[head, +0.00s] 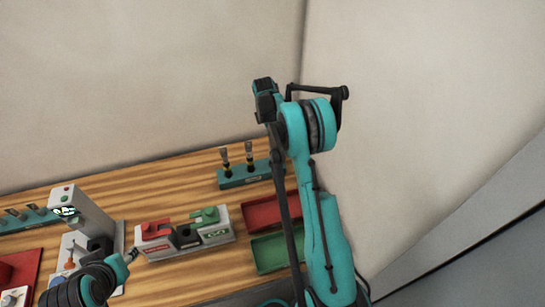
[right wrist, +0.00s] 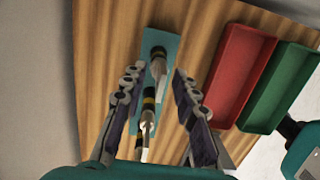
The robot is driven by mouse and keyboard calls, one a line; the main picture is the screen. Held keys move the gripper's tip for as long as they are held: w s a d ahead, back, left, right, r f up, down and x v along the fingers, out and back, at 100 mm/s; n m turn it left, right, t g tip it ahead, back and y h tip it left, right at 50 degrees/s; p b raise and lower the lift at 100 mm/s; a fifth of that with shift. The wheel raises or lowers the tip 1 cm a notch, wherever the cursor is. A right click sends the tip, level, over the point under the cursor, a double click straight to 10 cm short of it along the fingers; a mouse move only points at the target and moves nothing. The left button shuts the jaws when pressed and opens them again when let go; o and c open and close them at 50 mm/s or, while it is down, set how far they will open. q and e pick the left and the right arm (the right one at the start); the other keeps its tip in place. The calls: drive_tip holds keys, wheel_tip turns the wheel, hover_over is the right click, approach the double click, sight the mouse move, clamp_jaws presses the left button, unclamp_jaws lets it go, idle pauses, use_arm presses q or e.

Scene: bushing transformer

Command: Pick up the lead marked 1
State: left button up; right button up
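The leads stand upright in a teal rack (head: 236,179) at the back of the wooden table. Two show in the head view, a left one (head: 224,158) and a right one (head: 249,154), with dark and brass-coloured tops. No number on them is legible. In the right wrist view, my right gripper (right wrist: 157,75) is open, its fingers apart on either side of the line of leads. One lead (right wrist: 157,57) shows between the fingertips and another (right wrist: 149,104) lies nearer the palm. Nothing is seen clamped.
A grey fixture (head: 190,240) with red and green clamps stands in front. Another teal rack (head: 28,220) is at far left.

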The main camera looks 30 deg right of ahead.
clamp_jaws()
drive_tip(key=shift+r, duration=0.15)
drive_tip(key=shift+r+p, duration=0.75)
drive_tip(key=shift+r, duration=1.15)
drive_tip(key=shift+s+d+r, duration=0.25)
drive_tip(key=shift+s+r, duration=0.1)
drive_tip(key=shift+s, duration=0.15)
drive_tip(key=s+d+r+p, duration=0.2)
drive_tip(key=s+d+r, duration=0.35)
drive_tip(key=s, duration=0.35)
wheel_tip(320, 180, up, 8)
drive_tip(key=p, duration=0.3)
drive_tip(key=shift+s+a, duration=0.25)
drive_tip(key=shift+a, duration=0.1)
drive_tip(key=shift+f, duration=0.1)
